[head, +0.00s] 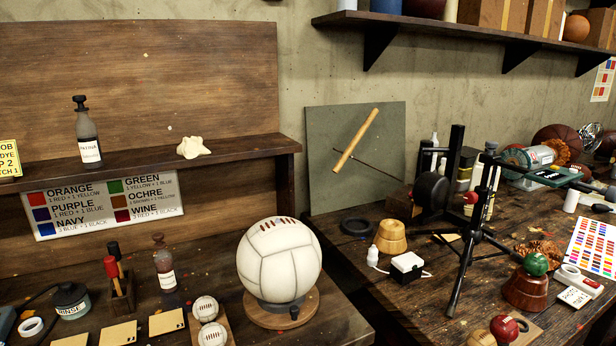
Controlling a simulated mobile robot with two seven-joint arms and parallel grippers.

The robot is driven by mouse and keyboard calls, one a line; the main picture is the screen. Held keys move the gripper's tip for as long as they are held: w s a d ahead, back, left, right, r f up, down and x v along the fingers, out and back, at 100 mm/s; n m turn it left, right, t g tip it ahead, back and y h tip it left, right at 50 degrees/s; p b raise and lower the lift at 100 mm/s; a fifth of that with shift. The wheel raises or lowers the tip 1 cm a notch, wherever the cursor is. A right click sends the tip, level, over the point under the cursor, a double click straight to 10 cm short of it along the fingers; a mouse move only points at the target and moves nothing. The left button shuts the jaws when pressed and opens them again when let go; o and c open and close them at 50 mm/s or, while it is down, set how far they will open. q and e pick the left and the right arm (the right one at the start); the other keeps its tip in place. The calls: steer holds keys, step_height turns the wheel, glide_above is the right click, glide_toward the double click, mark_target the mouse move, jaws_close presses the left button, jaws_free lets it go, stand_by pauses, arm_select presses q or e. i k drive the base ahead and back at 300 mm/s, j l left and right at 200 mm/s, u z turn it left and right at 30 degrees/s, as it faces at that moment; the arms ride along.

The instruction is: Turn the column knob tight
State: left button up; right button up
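A black tripod stand (467,262) with an upright column stands on the right-hand workbench, its legs spread on the wood. A small red knob-like ball (471,197) shows beside the column, at the left side of its upper part. I cannot tell whether it is the column knob or how tight it is. A dark round part (432,190) and a black upright post (454,165) are just behind it to the left. Neither of my grippers is in view.
A white laced ball (279,258) sits on a round wooden base at the left bench's right end. A shelf (470,38) overhangs the back wall.

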mark_target(470, 198)
steer(key=k+z, duration=0.1)
steer(key=z, duration=1.15)
